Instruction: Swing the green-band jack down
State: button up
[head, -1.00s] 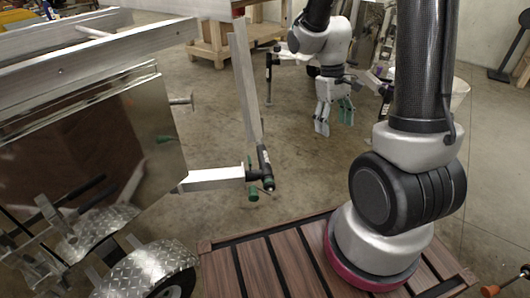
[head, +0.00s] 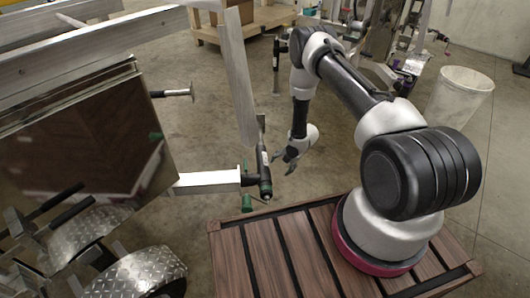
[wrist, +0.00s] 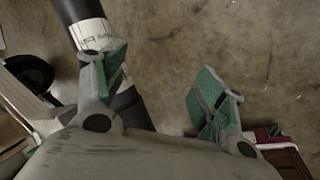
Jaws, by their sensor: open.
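The jack (head: 264,172) is a black tube with a pale label, fixed at the end of a pale metal bar of the trailer (head: 208,181). Green parts show beside its mount; which one is the green band I cannot tell. In the head view I cannot tell whether it hangs upright or lies along. My gripper (head: 291,157) is open and empty just right of the jack. In the wrist view my open gripper (wrist: 163,84) has green finger pads. The jack's black tube with its white label (wrist: 90,34) passes behind the left finger, not visibly gripped.
The aluminium trailer with a shiny side panel (head: 90,140) and tread-plate fenders (head: 135,270) fills the left. A white bin (head: 462,95) stands at the right. A wooden pallet (head: 245,32) is at the back.

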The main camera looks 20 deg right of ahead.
aim_at(265, 155)
jog(key=w+a+r+n, duration=0.1)
jog(key=w, duration=0.1)
jog(key=w+a+r+n+t+y, duration=0.1)
jog(key=n, duration=0.1)
jog(key=w+a+r+n+t+y, duration=0.1)
jog(key=w+n, duration=0.1)
jog(key=shift+w+a+r, duration=0.25)
jog(key=shift+w, duration=0.05)
jog(key=shift+w+a+r+n, duration=0.1)
jog(key=shift+w+r+n, duration=0.1)
jog(key=shift+n, duration=0.3)
jog(key=shift+a+f, duration=0.1)
jog(key=shift+f, duration=0.05)
jog(key=x, duration=0.7)
jog(key=shift+w+a+f, duration=0.1)
jog(key=shift+w+a, duration=0.05)
jog(key=shift+a, duration=0.05)
jog(key=c, duration=1.5)
jog(key=shift+o, duration=0.2)
jog(key=shift+f, duration=0.1)
